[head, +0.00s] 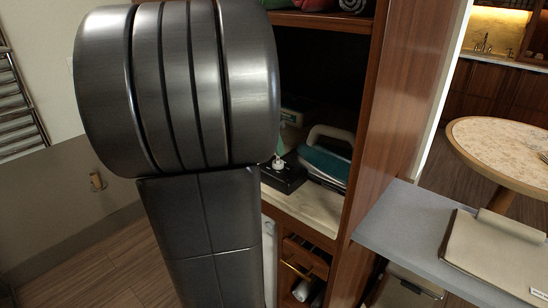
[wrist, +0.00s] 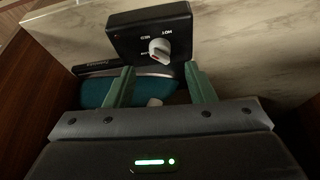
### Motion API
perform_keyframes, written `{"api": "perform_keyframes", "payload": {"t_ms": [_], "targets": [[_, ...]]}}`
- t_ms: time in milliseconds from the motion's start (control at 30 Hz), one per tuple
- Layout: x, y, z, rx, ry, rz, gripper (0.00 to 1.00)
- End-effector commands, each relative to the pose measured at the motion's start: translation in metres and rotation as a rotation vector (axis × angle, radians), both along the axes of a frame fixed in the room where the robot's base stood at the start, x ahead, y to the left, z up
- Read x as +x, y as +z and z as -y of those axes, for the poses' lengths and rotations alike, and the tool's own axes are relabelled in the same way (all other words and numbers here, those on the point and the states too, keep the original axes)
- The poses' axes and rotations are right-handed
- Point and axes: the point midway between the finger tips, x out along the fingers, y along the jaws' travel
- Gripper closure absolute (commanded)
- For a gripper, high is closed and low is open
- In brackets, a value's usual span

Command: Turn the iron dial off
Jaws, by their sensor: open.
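The iron dial (wrist: 159,50) is a pale knob with a red mark on a black box (wrist: 124,37); printed labels surround it in the wrist view. In the head view the dial (head: 279,162) sits on top of the black box (head: 284,176) on a cabinet shelf. The iron (head: 327,159), teal and white, is beside the box to the right; its teal part (wrist: 149,92) also shows in the wrist view. My gripper (wrist: 158,78) is open, with two green fingers apart just short of the dial, one toward each side.
The wooden cabinet's right side panel (head: 385,115) stands close to the iron. The pale shelf (head: 310,212) has some bare room in front. A grey counter (head: 410,225) with a beige folder (head: 490,258) and a round table (head: 500,150) are at right.

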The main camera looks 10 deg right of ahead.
Motion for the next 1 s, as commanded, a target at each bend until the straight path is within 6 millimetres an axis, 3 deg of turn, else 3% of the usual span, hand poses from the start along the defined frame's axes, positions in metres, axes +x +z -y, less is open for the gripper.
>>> {"api": "perform_keyframes", "payload": {"t_ms": [100, 300, 700, 733, 933, 1000], "targets": [[0.004, -0.023, 0.008, 0.001, -0.002, -0.005, 0.5], [0.01, -0.047, 0.016, 0.001, -0.001, -0.003, 0.5], [0.012, -0.054, 0.019, 0.001, 0.0, 0.001, 0.5], [0.012, -0.054, 0.019, 0.0, 0.0, 0.0, 0.52], [0.012, -0.054, 0.019, 0.0, 0.001, 0.0, 0.92], [0.012, -0.054, 0.019, 0.0, 0.001, 0.0, 0.95]]}}
